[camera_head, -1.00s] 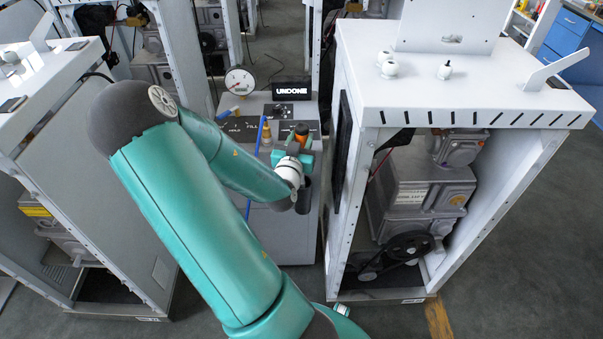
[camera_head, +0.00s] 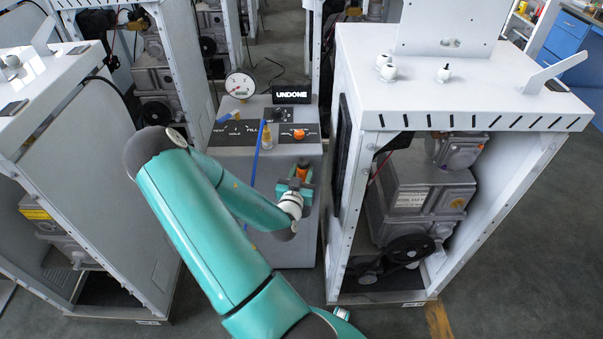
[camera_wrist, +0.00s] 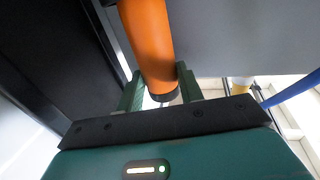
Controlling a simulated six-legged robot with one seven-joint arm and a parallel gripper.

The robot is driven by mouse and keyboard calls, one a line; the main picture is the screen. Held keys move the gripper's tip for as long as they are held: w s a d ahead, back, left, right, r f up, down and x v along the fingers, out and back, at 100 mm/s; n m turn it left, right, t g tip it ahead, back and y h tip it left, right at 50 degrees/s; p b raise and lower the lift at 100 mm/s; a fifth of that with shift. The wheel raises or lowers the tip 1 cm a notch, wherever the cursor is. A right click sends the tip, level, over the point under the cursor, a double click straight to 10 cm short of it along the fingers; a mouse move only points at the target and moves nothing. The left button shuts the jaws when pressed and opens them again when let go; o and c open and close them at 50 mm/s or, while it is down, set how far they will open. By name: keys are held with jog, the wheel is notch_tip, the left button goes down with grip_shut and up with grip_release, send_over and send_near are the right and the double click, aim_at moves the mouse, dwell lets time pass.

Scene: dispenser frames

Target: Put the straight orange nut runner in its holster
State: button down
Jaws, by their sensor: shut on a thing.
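The orange nut runner (camera_wrist: 147,40) is a smooth orange cylinder with a dark end. It stands between the green fingers of my gripper (camera_wrist: 160,88), which is shut on it. In the head view my gripper (camera_head: 300,182) is at the front right of the grey console, and only a small orange part of the nut runner (camera_head: 302,170) shows above it. My arm and gripper hide the rest of the tool there. I cannot make out the holster clearly in either view.
A white-framed machine cabinet (camera_head: 347,200) stands close to the right of my gripper.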

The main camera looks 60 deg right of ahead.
jog(key=c, duration=0.9)
grip_release()
jog(key=v, duration=1.2)
jog(key=shift+w, duration=0.1)
